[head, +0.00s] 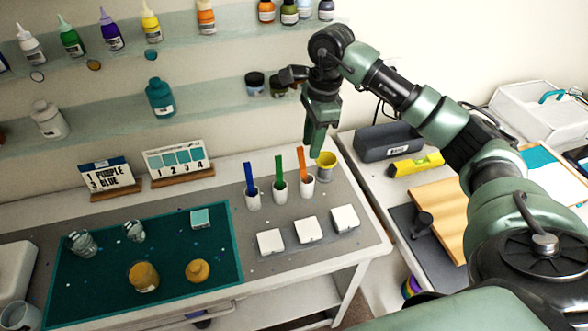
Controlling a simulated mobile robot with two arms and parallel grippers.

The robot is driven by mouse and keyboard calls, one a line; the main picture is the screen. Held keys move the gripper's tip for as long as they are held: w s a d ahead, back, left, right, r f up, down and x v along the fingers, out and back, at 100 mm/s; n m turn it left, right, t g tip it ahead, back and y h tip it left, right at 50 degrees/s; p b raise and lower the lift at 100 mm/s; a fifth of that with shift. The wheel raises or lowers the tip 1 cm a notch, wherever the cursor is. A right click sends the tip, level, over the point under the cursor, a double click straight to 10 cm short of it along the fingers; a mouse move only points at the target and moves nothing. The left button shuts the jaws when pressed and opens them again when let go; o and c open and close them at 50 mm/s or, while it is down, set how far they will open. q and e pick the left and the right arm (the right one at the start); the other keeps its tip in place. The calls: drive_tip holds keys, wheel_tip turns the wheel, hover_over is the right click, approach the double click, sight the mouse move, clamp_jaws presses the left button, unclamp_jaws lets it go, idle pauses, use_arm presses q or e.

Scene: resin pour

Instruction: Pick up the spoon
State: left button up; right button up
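Three stick-like handles, blue (252,178), green (279,172) and orange (302,164), stand upright in small white cups (280,193) on the grey mat. They may be spoons; no spoon bowl shows. My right gripper (315,148) points down in the head view, just right of the orange handle and above a small yellow cup (326,166). Nothing clearly shows between its fingers, and their gap cannot be made out from this angle. My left gripper is out of view.
White blocks (309,230) lie in front of the cups. A teal mat (100,270) at left carries jars and glass cups. Cards (177,160) stand behind, below shelves of bottles. A side table at right holds a dark case (388,142) and wooden board (440,213).

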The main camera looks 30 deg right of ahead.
sight(303, 171)
drive_tip(key=f+p, duration=0.1)
drive_tip(key=f, duration=0.1)
drive_tip(key=f+p, duration=0.1)
drive_tip(key=f, duration=0.2)
drive_tip(key=a+f+p, duration=0.1)
drive_tip(key=f+p, duration=0.1)
drive_tip(key=shift+w+f, duration=0.25)
drive_tip(key=shift+d+f, duration=0.1)
clamp_jaws()
